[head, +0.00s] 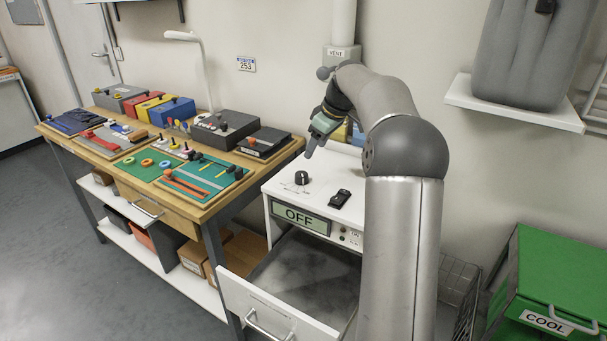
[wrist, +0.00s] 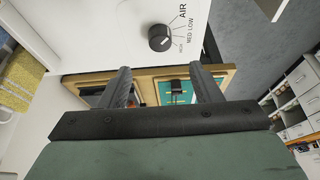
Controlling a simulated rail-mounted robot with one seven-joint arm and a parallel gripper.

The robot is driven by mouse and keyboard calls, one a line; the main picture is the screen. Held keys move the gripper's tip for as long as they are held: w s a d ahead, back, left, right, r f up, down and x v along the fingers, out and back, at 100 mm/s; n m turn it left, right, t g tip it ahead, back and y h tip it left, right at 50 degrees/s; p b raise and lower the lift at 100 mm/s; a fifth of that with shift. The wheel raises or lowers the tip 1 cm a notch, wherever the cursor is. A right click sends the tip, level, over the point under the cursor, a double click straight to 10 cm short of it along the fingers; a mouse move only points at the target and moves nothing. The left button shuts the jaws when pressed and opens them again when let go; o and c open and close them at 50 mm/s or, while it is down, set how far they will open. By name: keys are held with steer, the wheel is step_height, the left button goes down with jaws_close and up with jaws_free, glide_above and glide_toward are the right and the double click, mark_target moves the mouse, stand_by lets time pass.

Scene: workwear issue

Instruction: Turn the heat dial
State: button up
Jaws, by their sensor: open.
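The heat dial (head: 302,178) is a round black knob on the white top of a cabinet unit (head: 283,193). In the wrist view the dial (wrist: 160,38) shows beyond my fingertips, with the printed labels AIR, LOW, MED and one smaller word beside it. I cannot clearly tell which mark its pointer faces. The display (head: 300,217) on the unit's front reads OFF. My gripper (head: 311,150) is above the back of the unit's top, apart from the dial. In the wrist view my gripper (wrist: 163,80) is open, with nothing between its fingers.
A black switch (head: 340,198) sits right of the dial. The unit's lower drawer (head: 262,308) is pulled out. A wooden workbench (head: 190,208) with several coloured boards stands to the left. A green COOL bin (head: 555,270) stands at right.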

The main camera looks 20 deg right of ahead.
mark_target(302, 174)
steer(key=x, duration=1.1)
steer(key=shift+w+a+f, duration=0.15)
steer(key=c, duration=1)
